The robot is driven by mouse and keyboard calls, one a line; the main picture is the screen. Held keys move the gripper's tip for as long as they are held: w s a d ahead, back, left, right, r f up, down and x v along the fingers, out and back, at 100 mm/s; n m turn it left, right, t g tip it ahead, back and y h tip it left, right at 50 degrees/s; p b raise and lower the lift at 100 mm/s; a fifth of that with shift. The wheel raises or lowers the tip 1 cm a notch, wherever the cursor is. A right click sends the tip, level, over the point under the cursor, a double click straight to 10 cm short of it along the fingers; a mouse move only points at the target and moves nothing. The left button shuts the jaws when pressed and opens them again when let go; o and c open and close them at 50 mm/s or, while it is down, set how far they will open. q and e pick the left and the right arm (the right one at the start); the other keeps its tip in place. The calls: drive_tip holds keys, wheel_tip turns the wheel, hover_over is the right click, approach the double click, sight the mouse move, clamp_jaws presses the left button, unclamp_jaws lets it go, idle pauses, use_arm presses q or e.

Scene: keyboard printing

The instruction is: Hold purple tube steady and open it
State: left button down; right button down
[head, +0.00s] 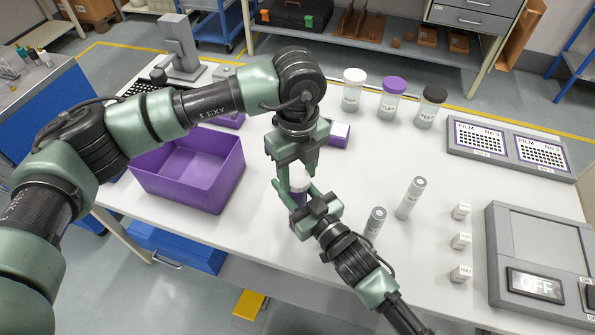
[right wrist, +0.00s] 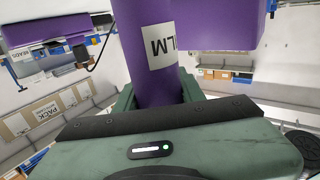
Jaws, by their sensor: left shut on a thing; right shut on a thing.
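The purple tube (head: 299,198) has a white top (head: 300,180) and stands between my two grippers above the white table. Most of it is hidden by the grippers in the head view. My left gripper (head: 298,172) comes down from above and is shut on its white top. My right gripper (head: 301,196) comes from the front and is shut on the tube's body. In the right wrist view the purple tube (right wrist: 149,88) fills the space between the right fingers, with a white label of dark letters; its top is out of that view.
An open purple bin (head: 205,195) stands left of the grippers. Jars with white, purple (head: 391,100) and black lids stand behind. A device reading OFF (head: 535,285) and film trays (head: 510,145) occupy the right side.

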sight(297, 177)
use_arm(q)
drive_tip(key=n, duration=0.3)
drive_tip(key=shift+w, duration=0.1)
drive_tip(key=shift+r, duration=0.15)
idle(0.4)
drive_tip(key=shift+r, duration=1)
drive_tip(key=shift+r, duration=2)
use_arm(e)
drive_tip(key=c, duration=0.8)
unclamp_jaws()
drive_tip(key=shift+s, duration=0.1)
